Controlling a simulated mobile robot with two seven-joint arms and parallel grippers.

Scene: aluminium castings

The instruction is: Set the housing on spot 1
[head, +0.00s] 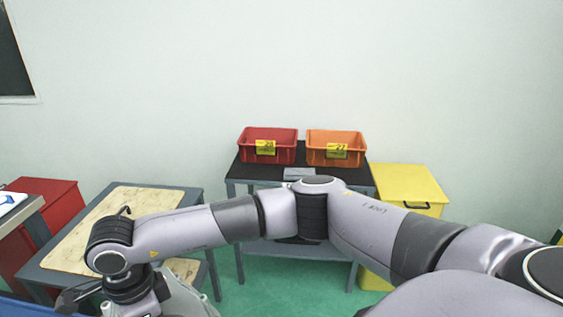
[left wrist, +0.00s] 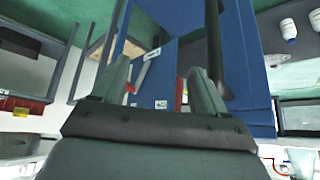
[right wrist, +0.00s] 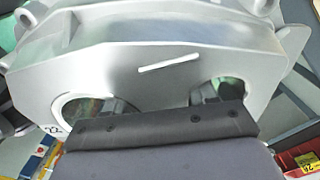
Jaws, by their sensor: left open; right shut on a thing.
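The housing (right wrist: 160,50) is a large grey aluminium casting with two round holes and a raised bar on its face. It fills the upper part of the right wrist view. My right gripper (right wrist: 158,98) is shut on it at the two holes. In the head view a part of the housing (head: 190,300) shows at the bottom left, beside the end of my right arm and in front of the beige-topped table. My left gripper (left wrist: 163,75) is open and empty in the left wrist view. No marking that I can read as spot 1 is in view.
The beige-topped table (head: 170,197) stands at the left, next to a red cabinet (head: 45,190). A dark table (head: 232,172) at the back holds a red bin (head: 268,154) and an orange bin (head: 336,160). A yellow cabinet (head: 405,182) stands right of it.

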